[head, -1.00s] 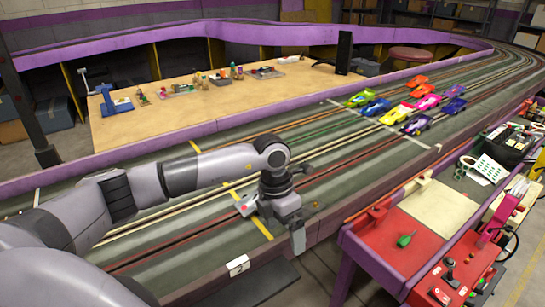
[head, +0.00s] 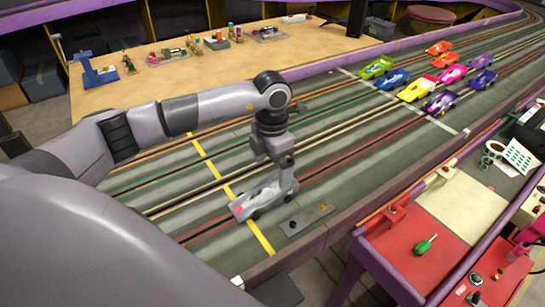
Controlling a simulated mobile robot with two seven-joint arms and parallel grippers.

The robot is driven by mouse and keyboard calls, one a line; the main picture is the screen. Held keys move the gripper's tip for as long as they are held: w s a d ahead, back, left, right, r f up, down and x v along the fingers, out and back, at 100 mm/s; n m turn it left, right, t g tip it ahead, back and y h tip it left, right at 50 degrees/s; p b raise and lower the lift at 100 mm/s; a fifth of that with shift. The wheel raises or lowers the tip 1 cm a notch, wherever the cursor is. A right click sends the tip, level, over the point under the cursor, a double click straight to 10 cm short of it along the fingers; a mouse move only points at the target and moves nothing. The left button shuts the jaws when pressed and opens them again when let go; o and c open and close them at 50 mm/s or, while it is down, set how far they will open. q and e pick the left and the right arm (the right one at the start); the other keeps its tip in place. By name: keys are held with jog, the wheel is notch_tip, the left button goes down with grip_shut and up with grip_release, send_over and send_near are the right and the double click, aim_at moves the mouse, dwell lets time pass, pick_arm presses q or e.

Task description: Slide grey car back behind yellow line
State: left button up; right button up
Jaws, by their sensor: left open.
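The grey car (head: 262,199) sits on the slot track near its front edge. Its left end, with a small red mark, overlaps the yellow line (head: 205,158) in the picture, and most of its body lies to the right of the line. My left gripper (head: 287,178) is open and points down at the car's right end. It hides part of the car, and I cannot tell whether it touches it. My right gripper is not in view.
Several coloured cars, including a green one (head: 376,67), stand farther up the track beyond a white line (head: 440,124). A grey plate (head: 306,218) lies right of the grey car. A red workbench (head: 405,250) borders the track's front right.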

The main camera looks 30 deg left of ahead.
aim_at(275, 189)
pick_arm(q)
jog(key=shift+f, duration=3.45)
jog(key=c, duration=1.1)
jog(key=o, duration=0.3)
jog(key=shift+o, duration=0.2)
jog(key=shift+w+d, duration=0.25)
jog(key=shift+w, duration=0.15)
jog(key=shift+w+d+b, duration=0.35)
jog(key=shift+w+b, duration=0.45)
jog(key=shift+w, duration=0.05)
jog(key=shift+w+d+b, duration=0.35)
jog(key=shift+w+b, duration=0.45)
jog(key=shift+w, duration=0.05)
